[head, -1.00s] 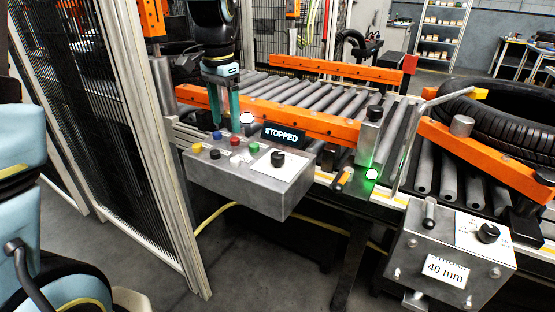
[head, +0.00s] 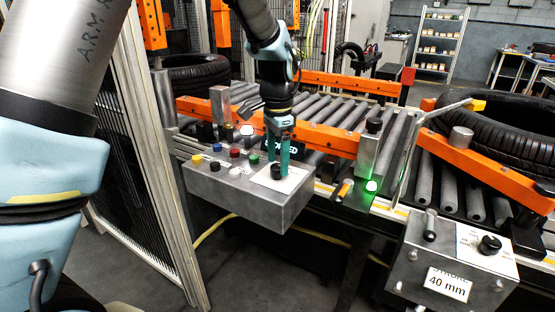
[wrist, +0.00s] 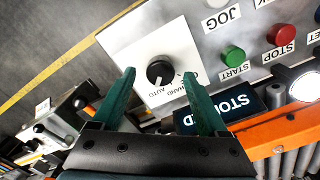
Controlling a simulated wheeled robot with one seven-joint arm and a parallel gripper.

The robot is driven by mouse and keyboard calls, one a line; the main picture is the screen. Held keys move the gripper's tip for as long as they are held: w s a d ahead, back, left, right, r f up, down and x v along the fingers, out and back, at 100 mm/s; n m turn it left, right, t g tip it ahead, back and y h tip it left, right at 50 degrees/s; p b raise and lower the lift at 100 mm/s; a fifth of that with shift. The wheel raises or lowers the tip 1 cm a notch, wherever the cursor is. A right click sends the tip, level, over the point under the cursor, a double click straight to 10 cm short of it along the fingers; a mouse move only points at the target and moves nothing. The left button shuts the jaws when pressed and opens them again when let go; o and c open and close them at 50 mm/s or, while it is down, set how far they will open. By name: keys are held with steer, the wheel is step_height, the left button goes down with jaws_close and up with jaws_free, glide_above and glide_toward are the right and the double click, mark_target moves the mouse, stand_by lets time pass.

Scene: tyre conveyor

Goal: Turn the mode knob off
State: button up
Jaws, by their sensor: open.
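The mode knob (wrist: 159,72) is a round black knob on a white plate (wrist: 147,42); it also shows in the head view (head: 276,171) on the right of the grey control box. The plate's lower edge reads HAND and AUTO, with another label partly covered by a finger. A small white mark on the knob seems to face the AUTO side. My gripper (wrist: 158,75) is open, its teal fingers on either side of the knob in the wrist view. In the head view my gripper (head: 280,170) hangs at the knob; whether the fingers touch it I cannot tell.
Coloured buttons (head: 235,153) sit left of the knob, including red STOP (wrist: 281,34) and green START (wrist: 232,55). The STOPPED display (wrist: 231,108) is behind the gripper. A second box with a black knob (head: 489,244) stands at right. Orange conveyor rails (head: 325,138) run behind.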

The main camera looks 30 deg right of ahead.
steer(key=shift+f, duration=0.6)
jaws_close()
